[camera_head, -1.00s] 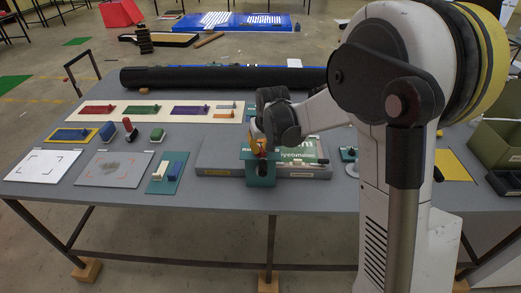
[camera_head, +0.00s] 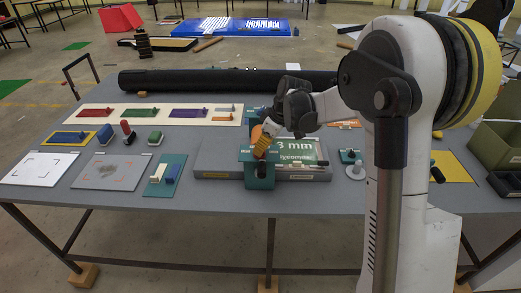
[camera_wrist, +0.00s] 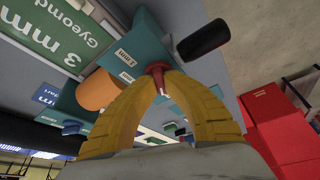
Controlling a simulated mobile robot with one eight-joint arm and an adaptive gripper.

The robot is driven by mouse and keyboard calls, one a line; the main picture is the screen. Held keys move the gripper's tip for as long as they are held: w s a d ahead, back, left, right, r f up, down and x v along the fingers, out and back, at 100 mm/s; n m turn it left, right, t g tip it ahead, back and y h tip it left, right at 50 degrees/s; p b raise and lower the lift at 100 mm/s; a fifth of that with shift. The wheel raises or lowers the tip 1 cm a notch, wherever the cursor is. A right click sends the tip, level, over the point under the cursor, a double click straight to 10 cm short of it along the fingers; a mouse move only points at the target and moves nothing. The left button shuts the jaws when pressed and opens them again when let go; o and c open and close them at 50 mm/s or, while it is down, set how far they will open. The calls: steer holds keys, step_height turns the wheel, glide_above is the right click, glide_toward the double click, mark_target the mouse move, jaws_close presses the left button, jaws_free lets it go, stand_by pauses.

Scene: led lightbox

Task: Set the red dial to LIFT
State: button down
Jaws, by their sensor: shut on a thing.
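The red dial (camera_wrist: 158,70) shows in the wrist view as a small red piece between my yellow fingertips. My gripper (camera_wrist: 165,76) is shut on it, and the fingers cover most of it. The dial sits at a teal block (camera_wrist: 150,42) with small pale labels, whose words I cannot read surely. An orange cylinder (camera_wrist: 97,90) is left of the fingers. In the head view my gripper (camera_head: 262,150) is tilted over the teal block (camera_head: 258,178), at the front of the grey lightbox (camera_head: 220,166). The dial's pointer and setting are hidden.
A black rounded handle (camera_wrist: 203,40) stands close to my fingertips. The lightbox's green panel (camera_head: 300,150) lies right of the teal block. A teal plate with white and blue blocks (camera_head: 165,175) lies left. A long black roll (camera_head: 220,79) lies behind.

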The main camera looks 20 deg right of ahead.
steer(key=shift+n, duration=0.3)
stand_by(0.4)
steer(key=c, duration=1.5)
jaws_free()
steer(key=shift+r, duration=0.1)
steer(key=v, duration=1.2)
steer(key=shift+d, duration=0.15)
